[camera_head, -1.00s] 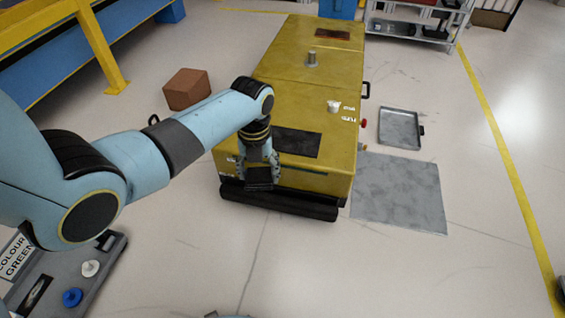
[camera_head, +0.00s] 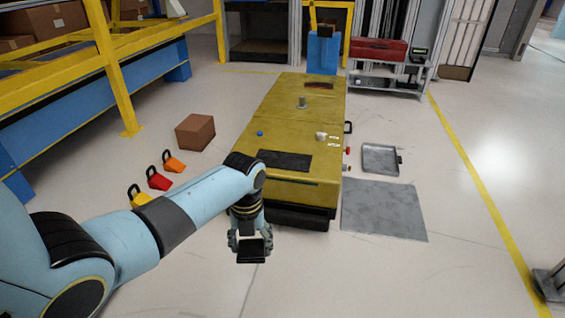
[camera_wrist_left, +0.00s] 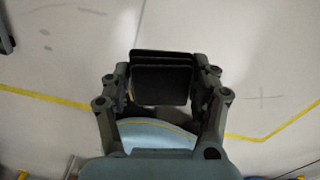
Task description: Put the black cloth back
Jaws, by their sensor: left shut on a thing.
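My left gripper (camera_head: 250,240) is shut on a small folded black cloth (camera_head: 253,253). It hangs over open floor, just in front and left of the yellow module's (camera_head: 308,104) front end. In the left wrist view the black cloth (camera_wrist_left: 162,78) shows as stacked flat layers between the two fingers of the gripper (camera_wrist_left: 161,85). A flat dark rectangle (camera_head: 285,160) lies on top of the yellow module near its front end. My right gripper is not in view.
A grey mat (camera_head: 384,210) and a grey tray (camera_head: 381,158) lie on the floor right of the module. A brown box (camera_head: 195,132) and orange, red (camera_head: 158,179) and yellow handled items are on the left. The floor in front is clear.

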